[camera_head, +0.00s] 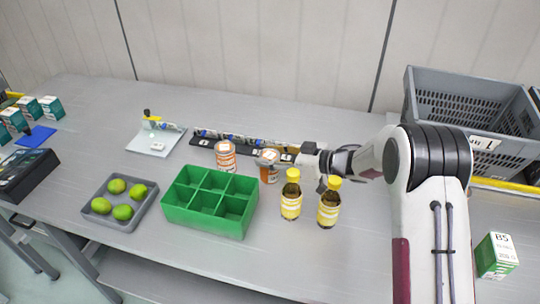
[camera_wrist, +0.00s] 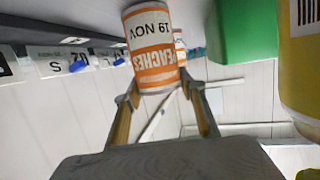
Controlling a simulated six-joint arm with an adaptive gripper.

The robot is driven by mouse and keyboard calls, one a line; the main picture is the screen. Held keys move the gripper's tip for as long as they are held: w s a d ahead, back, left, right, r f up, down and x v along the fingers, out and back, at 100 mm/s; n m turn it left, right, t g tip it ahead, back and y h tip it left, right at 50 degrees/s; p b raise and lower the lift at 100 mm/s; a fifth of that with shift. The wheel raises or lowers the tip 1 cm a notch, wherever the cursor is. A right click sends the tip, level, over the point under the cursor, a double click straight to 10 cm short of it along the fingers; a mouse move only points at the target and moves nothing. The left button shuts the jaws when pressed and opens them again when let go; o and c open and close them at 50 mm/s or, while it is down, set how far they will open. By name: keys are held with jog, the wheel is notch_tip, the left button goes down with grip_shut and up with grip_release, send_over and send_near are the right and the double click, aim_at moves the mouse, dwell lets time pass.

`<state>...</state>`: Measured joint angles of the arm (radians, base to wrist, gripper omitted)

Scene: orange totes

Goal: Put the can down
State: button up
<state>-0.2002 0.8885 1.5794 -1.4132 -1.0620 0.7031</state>
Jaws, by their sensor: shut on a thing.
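The can (camera_head: 268,172), orange and white, is at the tip of my gripper (camera_head: 284,166) behind the yellow-capped bottles. In the wrist view the can (camera_wrist: 152,50) shows upside down, with "PEACHES" and "19 NOV" on its label. My gripper (camera_wrist: 161,88) is shut on it, one finger on each side. The can looks about upright, close to the table; I cannot tell whether its base touches. A second orange and white can (camera_head: 226,157) stands to its left, apart from my gripper.
A green divided box (camera_head: 209,226) stands front left of the can. Two yellow-capped bottles (camera_head: 291,197) (camera_head: 328,206) stand in front of my gripper. A grey tray (camera_head: 118,222) holds limes. A black strip with small parts (camera_head: 205,146) lies behind. A grey crate (camera_head: 468,85) is at right.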

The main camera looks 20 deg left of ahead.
jog(key=shift+f, duration=0.1)
jog(key=o, duration=1.4)
jog(key=shift+d, duration=0.2)
jog(key=v, duration=1.1)
jog(key=shift+s+d+r, duration=0.1)
jog(key=shift+d+r, duration=0.2)
